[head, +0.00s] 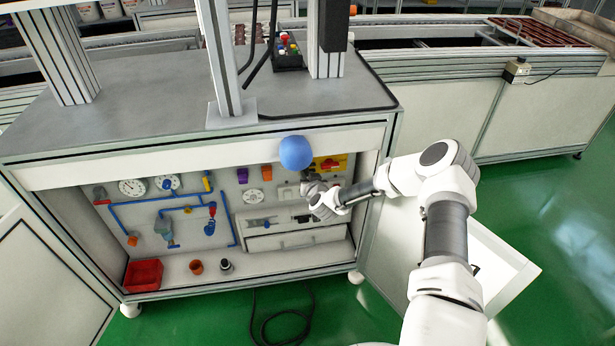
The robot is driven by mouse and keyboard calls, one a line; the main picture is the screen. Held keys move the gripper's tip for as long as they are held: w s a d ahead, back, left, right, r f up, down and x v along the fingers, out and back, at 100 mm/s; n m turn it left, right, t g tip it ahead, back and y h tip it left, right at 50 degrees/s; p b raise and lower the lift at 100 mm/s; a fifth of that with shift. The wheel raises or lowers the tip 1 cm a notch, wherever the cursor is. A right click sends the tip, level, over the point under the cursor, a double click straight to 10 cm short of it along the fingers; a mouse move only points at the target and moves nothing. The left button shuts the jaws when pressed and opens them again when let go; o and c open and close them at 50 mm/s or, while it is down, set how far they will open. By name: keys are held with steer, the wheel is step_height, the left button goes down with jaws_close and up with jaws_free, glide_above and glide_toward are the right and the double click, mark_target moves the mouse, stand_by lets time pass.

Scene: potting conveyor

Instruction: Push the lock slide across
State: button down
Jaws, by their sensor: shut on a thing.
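My gripper (306,176) is in front of the upper right of the open cabinet under the bench. A round blue ball-like thing (295,152) sits right at its fingertips and covers part of the bench's front edge. The gripper appears shut on this blue ball; the fingers are small and the exact grip is hard to see. A pale unit (290,238) on the back panel carries a small dark bar (262,223), which may be the lock slide; I cannot tell for sure. The gripper is above and right of this bar, apart from it in the picture.
A yellow plate with a red handle (331,163) is right behind my gripper. Blue pipes (232,215), gauges (132,187) and valves fill the panel's left. A red bin (144,275) and small cups (196,267) stand on the cabinet floor. A black cable (285,315) lies on the green floor.

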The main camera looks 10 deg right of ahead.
mark_target(315, 169)
stand_by(0.8)
steer(key=shift+d+b, duration=0.35)
steer(key=shift+d, duration=1.35)
steer(key=c, duration=0.7)
jaws_free()
steer(key=shift+d, duration=0.1)
steer(key=shift+s, duration=0.1)
steer(key=p+v, duration=0.4)
steer(key=v, duration=1.3)
steer(key=shift+r, duration=0.15)
